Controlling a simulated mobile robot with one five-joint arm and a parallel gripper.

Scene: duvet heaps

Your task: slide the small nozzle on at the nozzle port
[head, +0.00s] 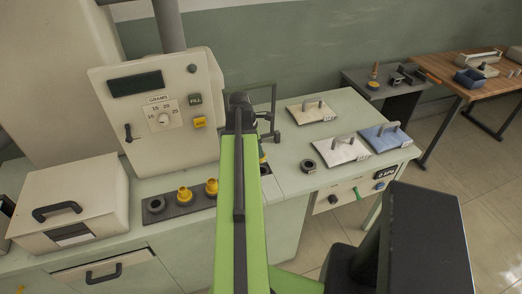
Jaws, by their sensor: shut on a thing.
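My gripper (262,143) is beyond the end of my green arm, which hides most of it. It is shut, and a small yellow piece (262,156) shows just right of the arm there; it looks like the small nozzle, though its shape is mostly hidden. A dark nozzle rack (172,208) lies on the counter left of the arm. Two yellow nozzles, one at the middle (185,195) and one at the right (211,188), stand upright in it. Its left hole is empty. I cannot make out the nozzle port; it may be behind my arm.
The filling machine's panel (150,155) rises behind the rack. A pale lidded box (70,200) stands at the left. A dark ring (308,166) and several handled plates, including a blue one (388,137), lie on the right counter. A wooden table (465,85) stands at the far right.

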